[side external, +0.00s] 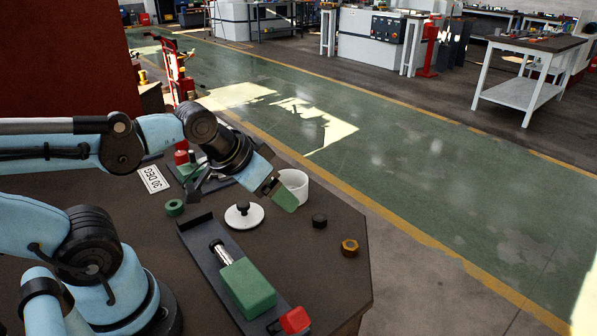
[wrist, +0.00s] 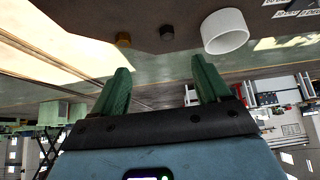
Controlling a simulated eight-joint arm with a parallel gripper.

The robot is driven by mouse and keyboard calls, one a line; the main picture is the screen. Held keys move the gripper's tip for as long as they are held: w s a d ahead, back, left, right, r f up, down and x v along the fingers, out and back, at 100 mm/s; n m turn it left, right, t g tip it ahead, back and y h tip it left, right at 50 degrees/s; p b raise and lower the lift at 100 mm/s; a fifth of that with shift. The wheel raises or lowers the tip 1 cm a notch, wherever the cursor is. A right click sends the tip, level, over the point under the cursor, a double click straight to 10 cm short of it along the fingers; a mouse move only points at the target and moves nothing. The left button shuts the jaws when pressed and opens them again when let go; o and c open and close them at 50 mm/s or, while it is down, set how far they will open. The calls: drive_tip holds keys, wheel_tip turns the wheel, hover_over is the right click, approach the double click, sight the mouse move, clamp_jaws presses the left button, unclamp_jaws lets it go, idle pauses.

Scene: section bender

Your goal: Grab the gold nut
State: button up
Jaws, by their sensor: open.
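The gold nut (side external: 349,248) lies on the dark table near its right edge in the side view. In the wrist view the gold nut (wrist: 123,39) is at the upper left, beyond the fingers. A dark nut (side external: 319,221) lies beside it, towards the white cup, and also shows in the wrist view (wrist: 167,33). My gripper (side external: 279,193) is open and empty, raised above the table beside the white cup. Its two green fingers stand apart in the wrist view (wrist: 160,85). It is well apart from the gold nut.
The white cup (side external: 294,185) stands just behind my gripper. A white disc with a black knob (side external: 244,215), a green ring (side external: 175,208) and a bender with a green block (side external: 247,286) and red end (side external: 294,320) are on the table (side external: 335,285). Table around the gold nut is clear.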

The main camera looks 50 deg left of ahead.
drive_tip(key=shift+c, duration=0.7)
drive_tip(key=shift+w, duration=0.1)
